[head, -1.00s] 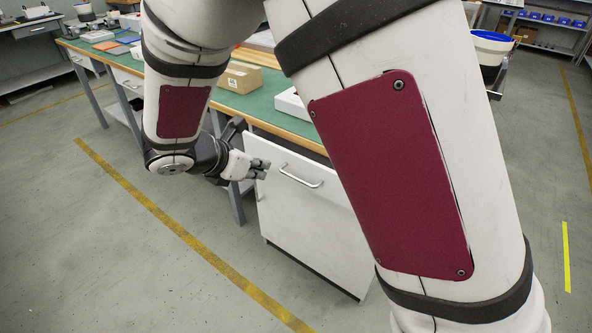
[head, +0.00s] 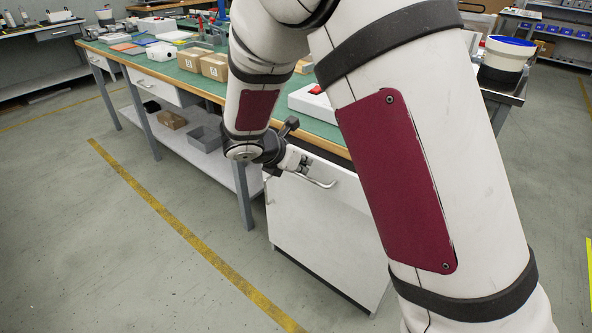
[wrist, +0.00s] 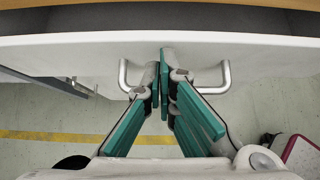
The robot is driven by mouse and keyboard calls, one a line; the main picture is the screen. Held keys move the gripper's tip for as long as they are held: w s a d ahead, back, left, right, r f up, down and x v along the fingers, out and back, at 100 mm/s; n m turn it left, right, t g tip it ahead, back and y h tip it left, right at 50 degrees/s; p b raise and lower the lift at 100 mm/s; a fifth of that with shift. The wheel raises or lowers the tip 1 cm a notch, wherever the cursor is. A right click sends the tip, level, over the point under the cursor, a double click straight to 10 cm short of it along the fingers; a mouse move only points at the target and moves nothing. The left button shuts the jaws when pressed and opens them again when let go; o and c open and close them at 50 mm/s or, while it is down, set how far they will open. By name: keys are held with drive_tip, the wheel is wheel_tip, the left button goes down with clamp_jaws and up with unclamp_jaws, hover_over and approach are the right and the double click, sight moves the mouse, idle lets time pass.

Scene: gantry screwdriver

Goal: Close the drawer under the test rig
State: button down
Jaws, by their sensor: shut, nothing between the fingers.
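The white drawer front (head: 335,225) is under the right part of the green-topped bench, with a silver bar handle (head: 318,183) near its top. In the wrist view the drawer front (wrist: 80,52) spans the top, with a dark strip between it and the wooden bench edge. It seems to stand out a little from the bench; how far I cannot tell. My gripper (head: 304,166) is shut and empty at the handle. In the wrist view the fingertips of my gripper (wrist: 165,58) point at the drawer front, between the ends of the handle (wrist: 225,76), hiding its middle.
The bench (head: 135,62) carries cardboard boxes (head: 214,66) and a white box (head: 312,102). A second drawer (head: 152,86) is further left, above a lower shelf with a grey bin (head: 205,137). The floor left of the yellow line (head: 185,232) is clear.

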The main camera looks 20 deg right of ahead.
drive_tip(key=shift+d, duration=0.1)
drive_tip(key=shift+w+d+p, duration=0.35)
drive_tip(key=shift+w+d, duration=0.5)
drive_tip(key=shift+d, duration=0.15)
